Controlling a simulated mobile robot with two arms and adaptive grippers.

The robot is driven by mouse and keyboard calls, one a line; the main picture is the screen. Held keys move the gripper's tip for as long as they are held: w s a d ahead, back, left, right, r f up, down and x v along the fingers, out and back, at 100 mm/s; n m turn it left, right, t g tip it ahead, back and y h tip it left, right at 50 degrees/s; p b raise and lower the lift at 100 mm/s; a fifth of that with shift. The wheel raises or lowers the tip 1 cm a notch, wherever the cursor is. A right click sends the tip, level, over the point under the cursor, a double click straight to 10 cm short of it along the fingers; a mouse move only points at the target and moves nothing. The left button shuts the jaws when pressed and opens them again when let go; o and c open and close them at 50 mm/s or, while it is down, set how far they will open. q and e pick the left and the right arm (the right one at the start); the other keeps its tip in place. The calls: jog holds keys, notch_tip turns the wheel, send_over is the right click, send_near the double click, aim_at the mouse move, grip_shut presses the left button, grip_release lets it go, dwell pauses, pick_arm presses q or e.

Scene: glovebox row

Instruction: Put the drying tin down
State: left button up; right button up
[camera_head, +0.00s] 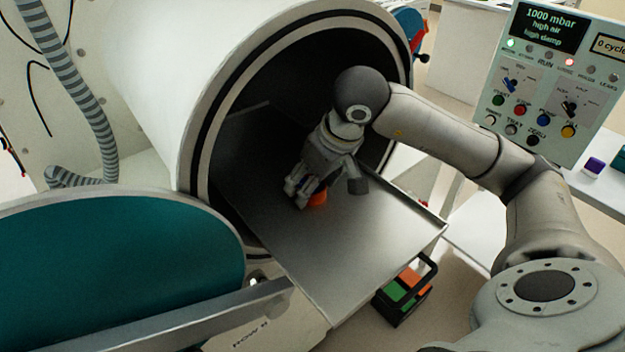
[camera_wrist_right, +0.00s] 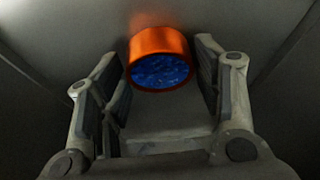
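The drying tin is a small orange cylinder with blue contents. In the head view the tin (camera_head: 318,199) shows low beside my right gripper, partly hidden by it, at the metal tray. In the right wrist view the tin (camera_wrist_right: 160,47) lies between the tips of the two fingers. My right gripper (camera_head: 328,190) reaches down over the tray, and its fingers stand apart on either side of the tin. In the head view a gap shows between the tin and the right-hand finger. The tin's base contact is hard to make out. My left gripper is not in view.
The metal tray (camera_head: 385,232) slides out of the round chamber opening (camera_head: 205,170). A teal round door (camera_head: 120,265) stands open at left. A control panel (camera_head: 548,85) is at upper right. A black carrier (camera_head: 404,292) with coloured blocks sits below the tray's front edge.

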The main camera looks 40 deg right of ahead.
jog(key=shift+o, duration=0.7)
jog(key=shift+r, duration=0.1)
jog(key=shift+r, duration=0.25)
jog(key=v, duration=1.1)
jog(key=shift+r, duration=0.3)
jog(key=shift+s+d, duration=0.1)
